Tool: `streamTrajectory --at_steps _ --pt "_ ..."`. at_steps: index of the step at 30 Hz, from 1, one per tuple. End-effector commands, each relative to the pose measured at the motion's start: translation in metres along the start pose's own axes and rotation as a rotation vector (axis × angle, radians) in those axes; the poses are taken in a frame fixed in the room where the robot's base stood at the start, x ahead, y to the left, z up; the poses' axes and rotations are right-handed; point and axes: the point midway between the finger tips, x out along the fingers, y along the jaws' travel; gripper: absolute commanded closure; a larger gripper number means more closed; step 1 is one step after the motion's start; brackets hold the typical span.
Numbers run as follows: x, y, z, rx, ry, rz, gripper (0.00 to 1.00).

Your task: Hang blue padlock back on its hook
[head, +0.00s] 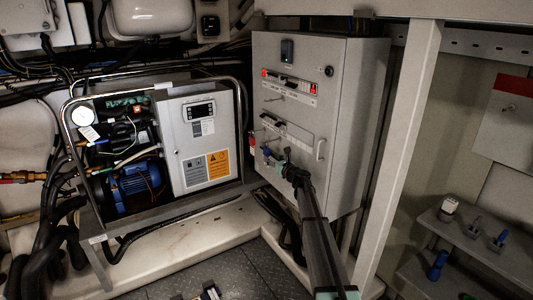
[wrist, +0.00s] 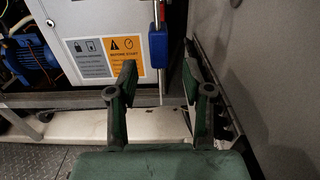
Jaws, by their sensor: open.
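A blue padlock (wrist: 158,50) shows in the wrist view, upright, with a red part just above it. It appears to hang in front of the grey cabinet, but what holds it is not clear. In the head view a small blue shape (head: 267,152) at the cabinet's lower left front looks like the same padlock. My gripper (wrist: 158,82) is open, with one finger on each side of the padlock's line and the padlock beyond the fingertips. The fingers look apart from it. In the head view my gripper (head: 278,162) is close to the cabinet front and partly blends with the small parts there.
The grey cabinet (head: 295,120) has pegs, switches and a handle (head: 320,150) on its front. The chiller unit (head: 195,140) stands to its left. A pale post (head: 400,150) rises on the right. Right-hand shelves (head: 480,250) hold several small items, some blue.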

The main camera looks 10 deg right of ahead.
Motion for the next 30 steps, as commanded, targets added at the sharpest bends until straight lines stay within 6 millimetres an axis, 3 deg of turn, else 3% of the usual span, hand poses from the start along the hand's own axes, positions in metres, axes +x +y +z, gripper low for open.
streamTrajectory --at_steps 9,17,18,22,30 --pt "0.043 0.0 0.0 0.0 0.0 0.001 0.5" --pt "0.046 0.001 -0.001 0.0 0.0 0.0 0.5" --pt "0.046 0.001 -0.001 0.0 0.0 0.0 0.54" --pt "0.046 0.001 -0.001 0.0 0.0 0.0 1.0" --pt "0.046 0.001 -0.001 0.0 0.0 0.001 1.0"
